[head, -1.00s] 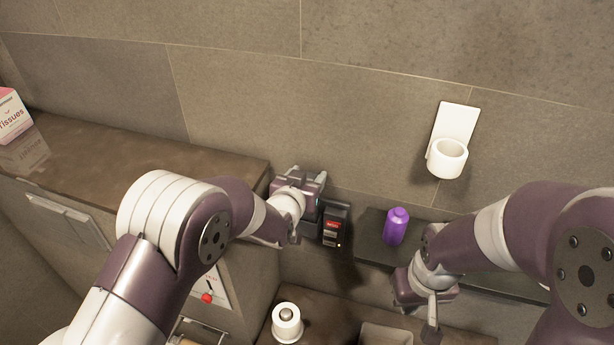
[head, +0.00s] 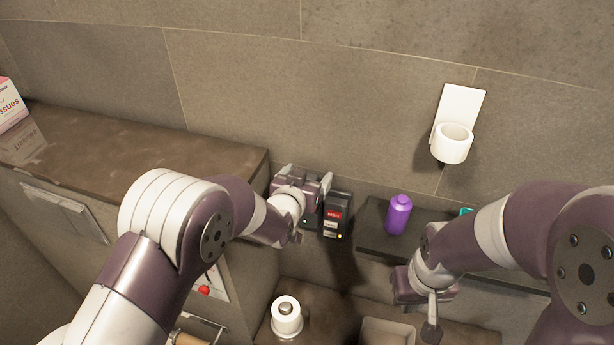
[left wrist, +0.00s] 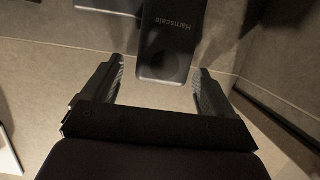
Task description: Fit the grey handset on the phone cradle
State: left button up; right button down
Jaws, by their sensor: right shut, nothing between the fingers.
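A black wall unit (head: 334,218) with a red label, which looks like the phone cradle, is on the wall in the middle of the head view. My left gripper (head: 312,208) is just left of it. In the left wrist view its fingers stand apart. A dark grey lettered bar (left wrist: 175,40), likely the handset, lies just ahead of and between the fingertips, with gaps at both sides. My gripper partly hides this area in the head view, so I cannot tell how the handset sits against the cradle. My right gripper (head: 432,312) is shut and empty, low on the right.
A purple bottle (head: 398,215) stands on a dark shelf (head: 375,240) right of the cradle. A white cup holder (head: 453,143) is on the wall above. A paper roll (head: 286,318) and a bin (head: 388,333) are below. A brown counter (head: 150,140) lies to the left.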

pick_arm(q)
jog(key=shift+s, duration=0.1)
jog(key=b+v, duration=0.3)
jog(key=v, duration=0.9)
jog(key=shift+s, duration=0.2)
jog(key=shift+a, duration=0.1)
jog(key=shift+f, duration=0.1)
jog(key=s+a+f+g+y, duration=0.2)
jog(key=s+a+f+g, duration=0.2)
jog(key=s+f+g, duration=0.4)
jog(key=s+a+f+n+g+y, duration=0.2)
jog(key=s+a+n+g, duration=0.1)
jog(key=s+a, duration=0.5)
jog(key=shift+s+a+f+g+y, duration=0.2)
jog(key=shift+a+f+g+y, duration=0.1)
jog(key=shift+a+g, duration=0.7)
